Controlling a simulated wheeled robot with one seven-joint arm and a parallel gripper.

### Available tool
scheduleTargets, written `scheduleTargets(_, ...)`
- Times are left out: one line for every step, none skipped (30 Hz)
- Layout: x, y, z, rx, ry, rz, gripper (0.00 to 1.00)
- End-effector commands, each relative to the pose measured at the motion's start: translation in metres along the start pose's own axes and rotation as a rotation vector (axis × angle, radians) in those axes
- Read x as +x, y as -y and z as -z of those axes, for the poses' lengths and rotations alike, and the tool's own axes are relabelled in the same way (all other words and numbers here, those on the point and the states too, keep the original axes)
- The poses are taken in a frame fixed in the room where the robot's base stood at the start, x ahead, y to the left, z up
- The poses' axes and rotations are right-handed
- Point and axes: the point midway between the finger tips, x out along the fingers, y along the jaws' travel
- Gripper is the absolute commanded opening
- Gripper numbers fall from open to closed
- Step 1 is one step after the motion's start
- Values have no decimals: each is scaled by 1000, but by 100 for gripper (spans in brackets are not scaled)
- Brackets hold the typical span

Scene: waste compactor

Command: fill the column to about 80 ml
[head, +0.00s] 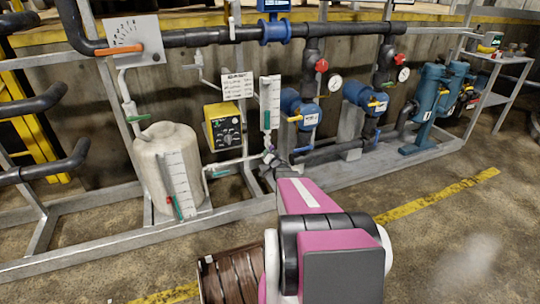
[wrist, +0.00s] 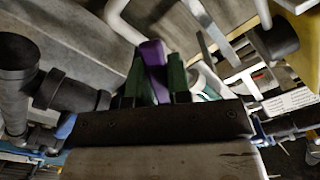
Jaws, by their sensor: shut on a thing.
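The calibration column (head: 270,92) is a clear upright tube with a white scale, fixed to the rack left of the blue pumps. A green patch shows low on it; I cannot tell if it is liquid or a handle, and I cannot read the marks. My gripper (head: 270,155) is just below the column, at the pipework. In the wrist view, the green fingers of my gripper (wrist: 157,85) are shut on a purple valve handle (wrist: 152,58). The handle is hidden by my gripper in the head view.
A white tank (head: 165,160) with a scale stands on the left, by a yellow controller (head: 223,127). Blue pumps (head: 300,108) and gauges (head: 334,83) are on the right. The floor at right is clear.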

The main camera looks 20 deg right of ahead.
Motion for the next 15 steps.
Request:
scheduleTargets(-1, 2, 0, 45, 0, 1, 0)
scheduleTargets(-1, 4, 0, 73, 0, 1, 0)
scheduleTargets(-1, 5, 0, 111, 0, 1, 0)
scheduleTargets(-1, 6, 0, 139, 0, 1, 0)
scheduleTargets(-1, 7, 1, 167, 0, 1, 0)
scheduleTargets(-1, 8, 1, 206, 0, 0, 0)
scheduleTargets(-1, 9, 1, 234, 0, 0, 0)
scheduleTargets(-1, 10, 2, 262, 0, 0, 0)
scheduleTargets(-1, 12, 2, 300, 0, 0, 0)
scheduleTargets(-1, 13, 2, 328, 0, 0, 0)
scheduleTargets(-1, 14, 3, 357, 0, 0, 0)
scheduleTargets(-1, 15, 4, 395, 0, -1, 0)
scheduleTargets(-1, 16, 4, 423, 0, -1, 0)
scheduleTargets(-1, 17, 4, 451, 0, -1, 0)
scheduleTargets(-1, 18, 5, 489, 0, -1, 0)
